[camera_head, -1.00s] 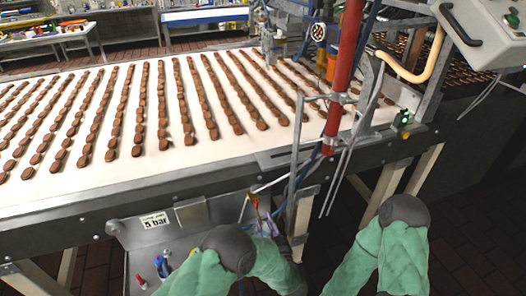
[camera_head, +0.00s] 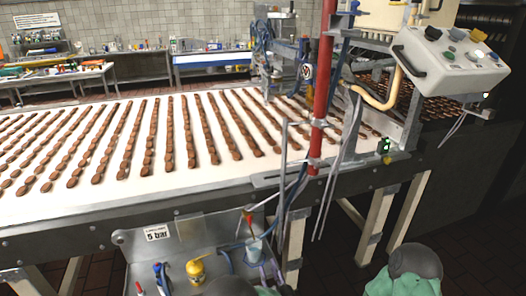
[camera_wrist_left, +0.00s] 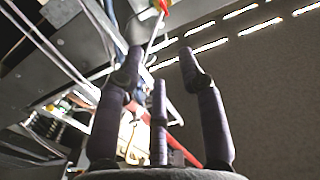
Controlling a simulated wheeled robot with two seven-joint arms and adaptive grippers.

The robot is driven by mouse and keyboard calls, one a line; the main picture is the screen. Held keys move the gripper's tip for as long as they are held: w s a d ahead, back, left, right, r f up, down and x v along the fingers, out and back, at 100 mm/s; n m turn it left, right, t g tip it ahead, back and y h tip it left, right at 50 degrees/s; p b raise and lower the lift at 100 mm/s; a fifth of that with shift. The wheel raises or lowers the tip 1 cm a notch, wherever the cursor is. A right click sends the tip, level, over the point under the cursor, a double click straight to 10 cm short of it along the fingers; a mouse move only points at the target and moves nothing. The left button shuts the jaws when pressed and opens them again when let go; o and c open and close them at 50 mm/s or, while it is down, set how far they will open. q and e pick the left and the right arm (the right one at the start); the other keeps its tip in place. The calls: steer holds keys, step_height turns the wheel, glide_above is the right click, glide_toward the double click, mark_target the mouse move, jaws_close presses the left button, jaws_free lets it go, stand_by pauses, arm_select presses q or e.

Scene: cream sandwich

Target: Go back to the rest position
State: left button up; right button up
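My right gripper is not in view; only a grey joint and green sleeve of my right arm show at the lower right of the head view.
A conveyor (camera_head: 100,196) carries rows of brown cookies. A red post (camera_head: 322,90) and hoses stand above. A control box (camera_head: 455,60) hangs at the upper right.

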arm_select(q)
steer(key=s+a+f+m+g+h+p, duration=0.1)
steer(key=s+a+f+g+h, duration=0.25)
steer(key=f, duration=0.45)
steer(key=s+a+f+g+h+p, duration=0.1)
steer(key=s+a+f+g+h, duration=0.2)
steer(key=a+f+g, duration=0.35)
steer(key=s+a+f+g+h, duration=0.1)
steer(key=s+f+g, duration=0.1)
steer(key=s, duration=0.8)
steer(key=s+a+f+g+h+p, duration=0.1)
steer(key=s+f+g+h, duration=0.1)
steer(key=s, duration=0.9)
steer(key=f+g, duration=0.1)
steer(key=g, duration=0.1)
steer(key=shift+a+g, duration=0.25)
steer(key=shift+g, duration=0.15)
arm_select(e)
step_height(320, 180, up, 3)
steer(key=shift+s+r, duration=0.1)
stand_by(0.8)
